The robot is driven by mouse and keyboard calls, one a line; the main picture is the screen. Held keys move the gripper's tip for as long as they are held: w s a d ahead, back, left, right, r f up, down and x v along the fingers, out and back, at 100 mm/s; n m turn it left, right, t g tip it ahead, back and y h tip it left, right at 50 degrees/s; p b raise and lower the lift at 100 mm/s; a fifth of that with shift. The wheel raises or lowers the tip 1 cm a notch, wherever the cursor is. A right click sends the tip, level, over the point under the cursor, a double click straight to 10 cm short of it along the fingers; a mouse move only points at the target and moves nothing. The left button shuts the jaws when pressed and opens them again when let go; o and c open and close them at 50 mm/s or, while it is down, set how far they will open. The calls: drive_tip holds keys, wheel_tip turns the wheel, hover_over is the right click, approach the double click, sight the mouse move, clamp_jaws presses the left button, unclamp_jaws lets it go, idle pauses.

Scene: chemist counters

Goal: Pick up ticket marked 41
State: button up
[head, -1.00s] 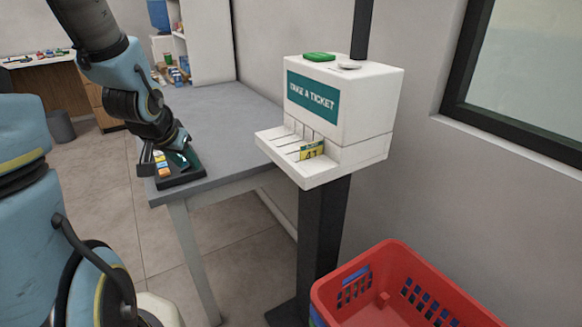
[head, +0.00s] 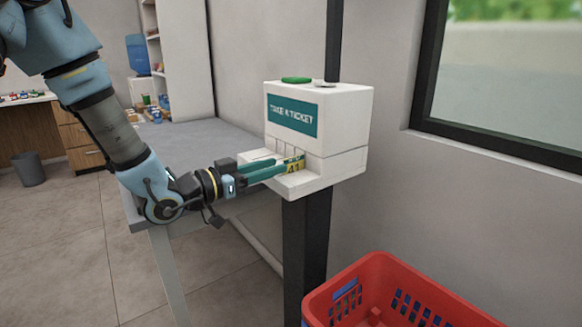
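The yellow ticket marked 41 (head: 293,169) sticks out of the front tray of the white "TAKE A TICKET" dispenser (head: 345,110). My gripper (head: 291,164) reaches in from the left, with its two long teal fingers apart. The fingertips are right at the ticket, one on the upper side and one on the lower side in the picture. They overlap part of the ticket and its slot. I cannot tell whether they touch it. The ticket is still in the dispenser.
The dispenser stands on a dark post (head: 305,240). A grey table (head: 190,140) lies behind my arm. A red basket (head: 400,275) is below right. A window (head: 505,75) is in the right wall. A bin (head: 30,168) stands far left.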

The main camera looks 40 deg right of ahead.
sight(293, 161)
drive_tip(key=d+p, duration=0.1)
drive_tip(key=d, duration=0.5)
drive_tip(key=shift+s+d+f+p, duration=0.1)
drive_tip(key=shift+s+d+p, duration=0.1)
drive_tip(key=shift+p, duration=0.15)
clamp_jaws()
idle(0.3)
